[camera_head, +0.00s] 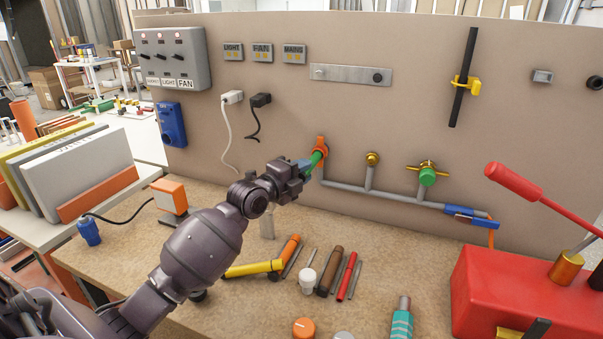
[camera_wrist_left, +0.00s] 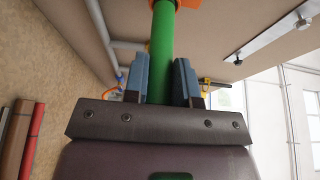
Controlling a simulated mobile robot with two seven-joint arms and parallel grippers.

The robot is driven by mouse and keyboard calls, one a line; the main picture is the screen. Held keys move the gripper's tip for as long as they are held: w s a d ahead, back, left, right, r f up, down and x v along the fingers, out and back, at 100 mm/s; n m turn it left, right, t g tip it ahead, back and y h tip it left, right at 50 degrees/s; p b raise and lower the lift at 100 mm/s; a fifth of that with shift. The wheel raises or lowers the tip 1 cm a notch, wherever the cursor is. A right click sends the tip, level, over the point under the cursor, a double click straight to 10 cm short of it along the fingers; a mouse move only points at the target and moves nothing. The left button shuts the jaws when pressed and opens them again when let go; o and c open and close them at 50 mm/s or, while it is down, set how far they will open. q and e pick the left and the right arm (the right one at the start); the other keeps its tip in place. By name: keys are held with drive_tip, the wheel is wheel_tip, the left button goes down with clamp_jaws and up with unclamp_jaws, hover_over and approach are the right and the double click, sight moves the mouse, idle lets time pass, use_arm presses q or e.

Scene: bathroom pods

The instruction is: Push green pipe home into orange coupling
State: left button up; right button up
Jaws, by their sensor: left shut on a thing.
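The green pipe (camera_head: 316,160) is at the wall panel, its far end at the orange coupling (camera_head: 320,144). My left gripper (camera_head: 305,167) is shut on the pipe, close to the panel. In the left wrist view the green pipe (camera_wrist_left: 161,50) runs between the two blue-grey fingers of my left gripper (camera_wrist_left: 161,80) up to the orange coupling (camera_wrist_left: 180,4). The pipe's far end meets or enters the coupling; how deep it sits I cannot tell. My right gripper is not in view.
Grey piping (camera_head: 385,195) runs along the panel right of the coupling, with a green-knobbed valve (camera_head: 427,176). Loose tools and a white cup (camera_head: 308,281) lie on the workbench (camera_head: 225,310) below. A red box with a lever (camera_head: 500,295) stands at the right.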

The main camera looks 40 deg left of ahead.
use_arm(q)
drive_tip(key=o, duration=1)
drive_tip(key=shift+c, duration=0.2)
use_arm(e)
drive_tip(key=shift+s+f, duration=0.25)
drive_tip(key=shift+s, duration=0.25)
use_arm(q)
drive_tip(key=s, duration=0.3)
drive_tip(key=s+a, duration=0.1)
drive_tip(key=s, duration=0.6)
drive_tip(key=shift+s+a, duration=0.3)
drive_tip(key=shift+a, duration=0.05)
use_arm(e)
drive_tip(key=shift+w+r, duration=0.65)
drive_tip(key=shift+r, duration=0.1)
